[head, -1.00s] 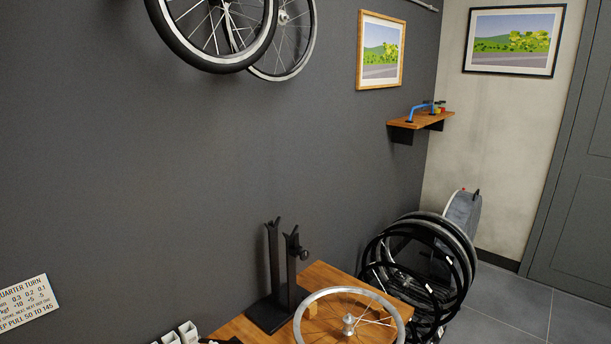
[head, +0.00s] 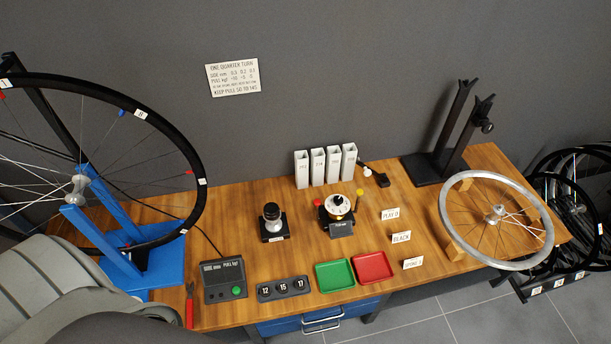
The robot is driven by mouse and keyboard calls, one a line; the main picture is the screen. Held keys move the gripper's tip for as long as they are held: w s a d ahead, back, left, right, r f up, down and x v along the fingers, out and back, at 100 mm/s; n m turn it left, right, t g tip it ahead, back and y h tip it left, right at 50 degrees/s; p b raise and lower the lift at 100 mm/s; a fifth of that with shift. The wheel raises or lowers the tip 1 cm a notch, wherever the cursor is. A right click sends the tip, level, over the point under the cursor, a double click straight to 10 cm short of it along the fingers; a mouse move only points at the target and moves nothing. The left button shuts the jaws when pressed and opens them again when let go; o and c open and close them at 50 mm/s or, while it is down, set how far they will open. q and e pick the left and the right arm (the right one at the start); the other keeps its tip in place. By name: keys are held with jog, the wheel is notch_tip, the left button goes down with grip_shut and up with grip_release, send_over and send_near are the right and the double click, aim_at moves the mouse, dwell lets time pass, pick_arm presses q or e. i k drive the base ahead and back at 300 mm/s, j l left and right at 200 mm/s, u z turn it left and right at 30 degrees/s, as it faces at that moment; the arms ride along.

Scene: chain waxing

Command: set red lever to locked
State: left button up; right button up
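The only lever-like red part that I see is a small red knob (head: 317,202) on the left side of a dial device (head: 341,229). The device has a round white-topped dial and stands at the middle of the wooden workbench (head: 225,215). A yellow knob (head: 360,192) stands up at its right side. The red knob is too small to tell whether it is at locked, and I can read no such mark. Neither of my grippers is in view.
A blue stand (head: 150,262) holds a black-rimmed wheel at the left. A black-knobbed tool (head: 272,223) stands left of the dial device. Green (head: 319,276) and red (head: 389,279) trays lie in front. A silver wheel (head: 447,222) lies at the right.

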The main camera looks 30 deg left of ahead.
aim_at(316, 201)
jog(key=u, duration=0.75)
